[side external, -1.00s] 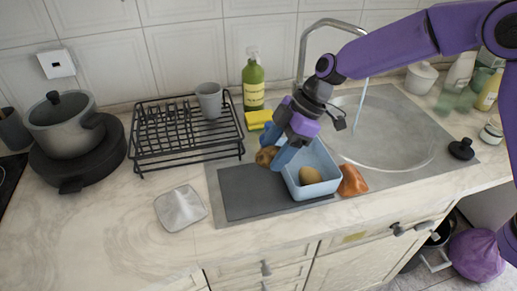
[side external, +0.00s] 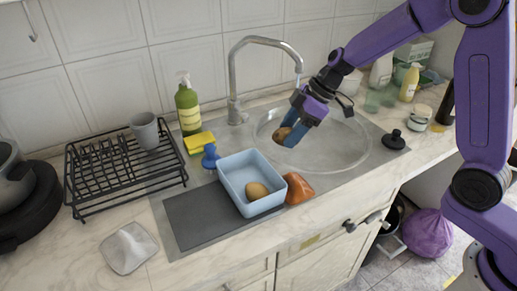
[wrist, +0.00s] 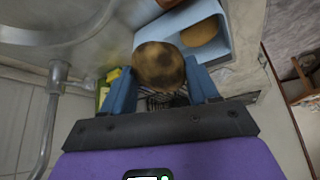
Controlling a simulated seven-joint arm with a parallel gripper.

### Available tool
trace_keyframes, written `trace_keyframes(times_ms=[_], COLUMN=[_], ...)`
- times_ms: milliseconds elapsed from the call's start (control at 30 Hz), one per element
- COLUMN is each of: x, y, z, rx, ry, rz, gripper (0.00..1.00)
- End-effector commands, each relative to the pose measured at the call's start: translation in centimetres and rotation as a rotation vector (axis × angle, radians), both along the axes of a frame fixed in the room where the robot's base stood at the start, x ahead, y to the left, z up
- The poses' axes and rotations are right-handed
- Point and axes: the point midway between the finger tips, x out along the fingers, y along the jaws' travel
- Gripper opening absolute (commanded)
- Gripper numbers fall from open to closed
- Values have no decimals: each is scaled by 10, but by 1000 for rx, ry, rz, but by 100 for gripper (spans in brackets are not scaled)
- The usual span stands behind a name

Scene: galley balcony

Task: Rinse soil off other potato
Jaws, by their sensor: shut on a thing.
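My gripper (side external: 292,124) is over the sink basin (side external: 345,150), just below the tap's (side external: 262,42) spout. Its blue fingers are shut on a brown potato (side external: 282,134). In the wrist view, this potato (wrist: 160,68) has dark soil patches on its yellow-brown skin and sits between the fingertips. A second potato (side external: 257,191), with cleaner-looking skin, lies in the light blue tub (side external: 233,172) beside the basin. It also shows at the top of the wrist view (wrist: 198,33). I cannot clearly tell whether water reaches the held potato.
An orange-brown lump (side external: 298,188) touches the tub's right side. A blue object (side external: 210,157), yellow sponge (side external: 199,142) and green bottle (side external: 188,105) stand left of the tap. A black rack (side external: 115,170) holds a cup (side external: 145,131). A black stopper (side external: 394,140) sits right of the basin.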

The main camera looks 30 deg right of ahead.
Motion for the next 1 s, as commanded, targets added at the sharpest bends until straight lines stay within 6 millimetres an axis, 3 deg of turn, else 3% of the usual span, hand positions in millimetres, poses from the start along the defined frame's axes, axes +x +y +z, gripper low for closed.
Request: trace_keyframes(times_ms=[33,200,400,600,1000], x=[4,9,5,3,28], y=[-24,-92,-147,-168,-168], z=[0,-3,-6,-7,-13], rx=[1,-1,-4,-4,-5], ry=[-1,0,0,0,0], rz=[-55,-208,-335,-385,-386], gripper=[25,25,25,25,25])
